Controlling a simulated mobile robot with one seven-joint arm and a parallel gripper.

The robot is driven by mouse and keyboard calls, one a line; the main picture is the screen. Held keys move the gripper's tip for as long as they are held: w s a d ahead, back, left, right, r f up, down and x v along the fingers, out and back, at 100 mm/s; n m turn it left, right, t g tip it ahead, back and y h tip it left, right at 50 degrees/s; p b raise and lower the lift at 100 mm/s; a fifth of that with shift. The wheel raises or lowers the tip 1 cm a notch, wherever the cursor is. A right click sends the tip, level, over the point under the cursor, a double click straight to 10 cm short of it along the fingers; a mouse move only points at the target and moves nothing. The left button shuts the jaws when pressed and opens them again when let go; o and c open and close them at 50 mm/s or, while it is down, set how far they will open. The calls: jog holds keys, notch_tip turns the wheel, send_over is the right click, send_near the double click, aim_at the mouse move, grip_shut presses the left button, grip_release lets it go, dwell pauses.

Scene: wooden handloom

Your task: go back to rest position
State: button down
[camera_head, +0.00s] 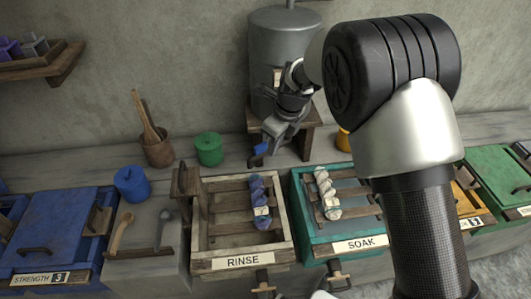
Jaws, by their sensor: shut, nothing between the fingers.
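My gripper (273,143) is in front of the grey metal tank (283,40), above the back edge of the bench. Its fingers are shut and hold nothing. A small blue piece (260,149) shows right by the fingertips; I cannot tell whether they touch it. My arm comes in from the right and hides part of the bench. A blue skein (260,198) lies in the tray labelled RINSE (243,263), below and apart from my gripper. A white skein (326,193) lies in the teal tray labelled SOAK (349,247).
A blue lidded box (55,230) marked STRENGTH is at left. A blue pot (131,184), a green pot (208,148) and a wooden cup (157,150) with spoons stand on the bench. A shelf (42,66) is on the left wall. A green box (499,180) is at right.

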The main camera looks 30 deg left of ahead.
jog(key=v, duration=0.6)
jog(key=shift+d+r, duration=0.2)
